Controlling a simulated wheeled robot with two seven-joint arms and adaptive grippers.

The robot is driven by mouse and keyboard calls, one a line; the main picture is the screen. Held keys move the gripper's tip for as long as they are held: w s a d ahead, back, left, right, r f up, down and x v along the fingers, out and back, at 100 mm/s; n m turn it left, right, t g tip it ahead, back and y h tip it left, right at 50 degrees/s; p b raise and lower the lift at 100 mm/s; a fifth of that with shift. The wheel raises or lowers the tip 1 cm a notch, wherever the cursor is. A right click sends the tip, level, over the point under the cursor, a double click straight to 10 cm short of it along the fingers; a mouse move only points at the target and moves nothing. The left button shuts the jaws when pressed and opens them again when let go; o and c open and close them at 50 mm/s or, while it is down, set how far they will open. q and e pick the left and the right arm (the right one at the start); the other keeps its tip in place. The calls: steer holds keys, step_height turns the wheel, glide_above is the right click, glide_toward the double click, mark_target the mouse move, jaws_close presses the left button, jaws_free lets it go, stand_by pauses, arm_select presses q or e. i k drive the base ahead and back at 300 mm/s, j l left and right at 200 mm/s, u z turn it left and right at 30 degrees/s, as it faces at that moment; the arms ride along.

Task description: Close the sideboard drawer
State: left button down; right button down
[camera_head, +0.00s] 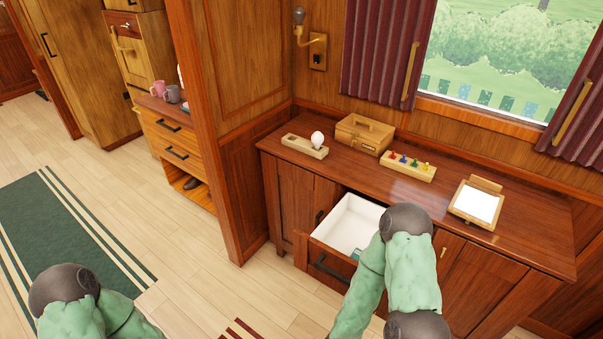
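The sideboard (290,205) stands under the window, to the right of a wooden partition. The drawer front has a dark bar handle (333,267). My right arm reaches up in front of the drawer's right side and hides part of it. My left arm is low at the bottom left, over the floor.
On the sideboard top are a holder with a white bulb (306,147), a wooden box (364,134), a tray of coloured pegs (408,166) and a framed white panel (476,204). A green striped rug (60,235) lies left. The floor left of the drawer is clear.

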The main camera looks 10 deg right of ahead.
mark_target(323, 255)
steer(key=j+z, duration=0.1)
steer(key=z, duration=1.1)
steer(key=k+j+z, duration=0.25)
steer(key=j+z, duration=0.2)
